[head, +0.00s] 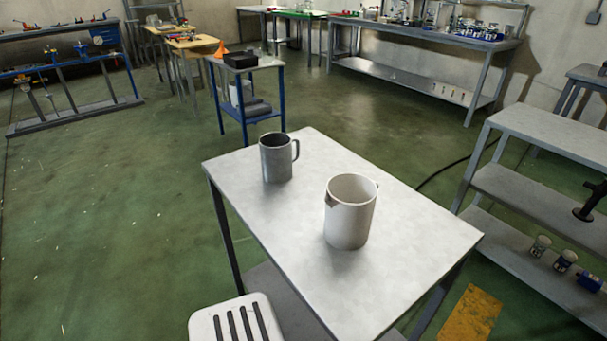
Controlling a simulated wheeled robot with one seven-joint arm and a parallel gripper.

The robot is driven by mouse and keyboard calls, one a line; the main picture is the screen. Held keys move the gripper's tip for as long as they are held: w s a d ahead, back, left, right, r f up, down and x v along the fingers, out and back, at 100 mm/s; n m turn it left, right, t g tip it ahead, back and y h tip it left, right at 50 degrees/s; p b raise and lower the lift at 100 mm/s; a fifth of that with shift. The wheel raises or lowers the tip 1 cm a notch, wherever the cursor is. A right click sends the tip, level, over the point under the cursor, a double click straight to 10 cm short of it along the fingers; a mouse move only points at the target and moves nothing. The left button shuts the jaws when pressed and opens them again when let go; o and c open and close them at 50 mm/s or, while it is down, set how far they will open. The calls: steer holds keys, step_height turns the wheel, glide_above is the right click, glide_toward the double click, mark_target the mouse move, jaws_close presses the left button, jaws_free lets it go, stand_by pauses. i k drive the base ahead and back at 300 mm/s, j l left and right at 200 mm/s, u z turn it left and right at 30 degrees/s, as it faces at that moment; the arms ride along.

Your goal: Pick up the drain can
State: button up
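Two vessels stand upright and apart on a light grey table (300,238) in front of me. One is a dark grey metal can (275,160) with a handle on its right side, nearer the table's far left part. The other is a larger white jug (349,216) with a spout notch at its left rim, nearer the middle right. I cannot tell for sure which one is the drain can. Nothing is seen holding either vessel.
The tabletop around both vessels is clear. A grey shelf unit (545,135) stands close on the right. A blue-framed cart (246,62) with a black box is behind the table. Open green floor (110,220) lies to the left.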

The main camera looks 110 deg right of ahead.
mark_target(275, 148)
steer(key=i+j+z, duration=0.1)
steer(key=z, duration=4.45)
steer(key=k, duration=0.5)
steer(key=i, duration=0.5)
